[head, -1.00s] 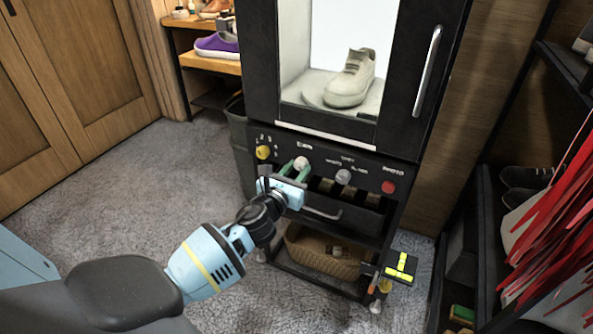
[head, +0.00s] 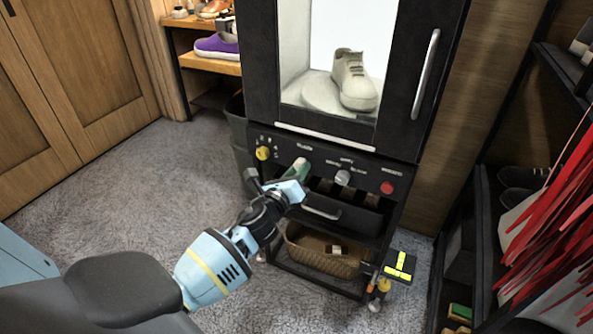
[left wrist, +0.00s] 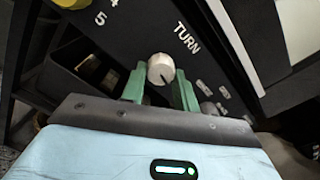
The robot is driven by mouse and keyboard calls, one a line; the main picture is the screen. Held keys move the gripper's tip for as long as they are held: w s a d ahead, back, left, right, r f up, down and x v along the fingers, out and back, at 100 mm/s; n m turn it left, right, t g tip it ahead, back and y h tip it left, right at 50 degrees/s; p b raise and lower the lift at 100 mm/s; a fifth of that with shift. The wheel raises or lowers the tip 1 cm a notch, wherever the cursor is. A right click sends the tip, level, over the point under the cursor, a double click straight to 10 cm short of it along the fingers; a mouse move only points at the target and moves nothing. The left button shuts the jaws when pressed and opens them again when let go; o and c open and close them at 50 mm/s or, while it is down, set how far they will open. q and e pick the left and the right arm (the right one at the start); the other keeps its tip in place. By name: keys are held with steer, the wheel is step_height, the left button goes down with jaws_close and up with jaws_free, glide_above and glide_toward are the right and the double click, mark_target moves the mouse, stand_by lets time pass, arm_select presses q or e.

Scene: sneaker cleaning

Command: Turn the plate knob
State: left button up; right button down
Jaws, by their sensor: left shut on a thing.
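The plate knob (left wrist: 161,68) is a round white knob with a dark pointer line, beside the word TURN on the black panel in the left wrist view. My left gripper (head: 298,169) has its green fingers on either side of the knob and is shut on it. In the head view the fingers hide most of the knob, and the gripper is rolled to a slant. Above the panel, a pale sneaker (head: 353,78) stands on the round plate (head: 318,93) inside the lit cabinet, its toe toward the lower right. My right gripper is not in view.
The panel also carries a yellow knob (head: 263,153), a grey knob (head: 343,177) and a red button (head: 387,188). Below are a drawer handle (head: 322,213) and a wicker basket (head: 322,250). A dark shelf rack (head: 483,230) stands at right. Carpet at left is clear.

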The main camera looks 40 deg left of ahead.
arm_select(q)
steer(key=n+p, duration=0.1)
steer(key=n, duration=0.4)
steer(key=n+p, duration=0.1)
steer(key=n, duration=0.5)
steer(key=n+p, duration=0.2)
steer(key=n, duration=0.4)
steer(key=shift+r, duration=0.3)
steer(key=n+p, duration=0.1)
steer(key=n, duration=0.4)
steer(key=shift+p, duration=0.4)
steer(key=n+p, duration=0.2)
steer(key=n, duration=0.3)
steer(key=shift+a+n, duration=0.1)
steer(key=shift+n, duration=0.9)
